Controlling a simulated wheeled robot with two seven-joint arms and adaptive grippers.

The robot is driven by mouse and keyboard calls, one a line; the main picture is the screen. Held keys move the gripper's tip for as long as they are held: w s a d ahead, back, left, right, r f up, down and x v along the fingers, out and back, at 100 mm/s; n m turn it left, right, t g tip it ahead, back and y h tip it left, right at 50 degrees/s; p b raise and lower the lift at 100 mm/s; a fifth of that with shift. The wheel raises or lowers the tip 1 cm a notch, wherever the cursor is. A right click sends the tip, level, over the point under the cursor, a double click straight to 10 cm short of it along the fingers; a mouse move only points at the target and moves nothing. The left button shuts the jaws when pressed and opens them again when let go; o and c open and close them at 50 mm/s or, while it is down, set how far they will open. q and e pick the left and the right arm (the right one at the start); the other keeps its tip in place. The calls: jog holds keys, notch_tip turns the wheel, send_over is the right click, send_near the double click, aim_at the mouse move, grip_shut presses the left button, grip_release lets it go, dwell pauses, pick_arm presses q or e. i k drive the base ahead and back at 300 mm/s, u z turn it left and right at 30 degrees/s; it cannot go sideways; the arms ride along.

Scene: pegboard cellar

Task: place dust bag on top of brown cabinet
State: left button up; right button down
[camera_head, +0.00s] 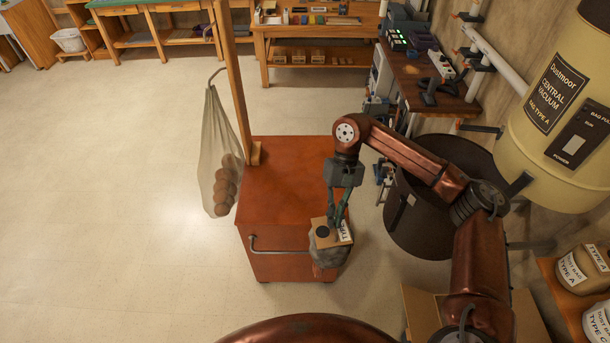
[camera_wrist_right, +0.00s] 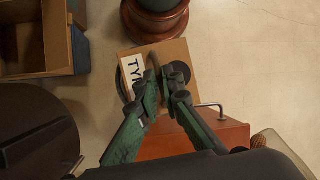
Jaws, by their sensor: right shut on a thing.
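The dust bag (camera_head: 327,256) is a grey, rounded bag under a cardboard collar with a black round opening and a "TYPE" label. My right gripper (camera_head: 337,214) is shut on the collar, which also shows between the fingers in the right wrist view (camera_wrist_right: 183,53). The brown cabinet (camera_head: 280,190) is reddish, with a flat top and a front rail handle. In the head view the bag overlaps the cabinet's near right corner. I cannot tell its height clearance there. In the wrist view the cabinet (camera_wrist_right: 225,134) lies below the fingers, partly hidden. My left gripper is out of view.
A wooden post at the cabinet's back left carries a net bag of round brown things (camera_head: 226,180). The cabinet top is otherwise clear. A dark drum (camera_head: 430,220) and yellow vacuum canister (camera_head: 560,110) stand right. An open cardboard box (camera_head: 422,312) and labelled canisters (camera_head: 582,270) are near right.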

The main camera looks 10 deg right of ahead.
aim_at(302, 186)
jog(key=u, duration=0.05)
jog(key=i, duration=1.5)
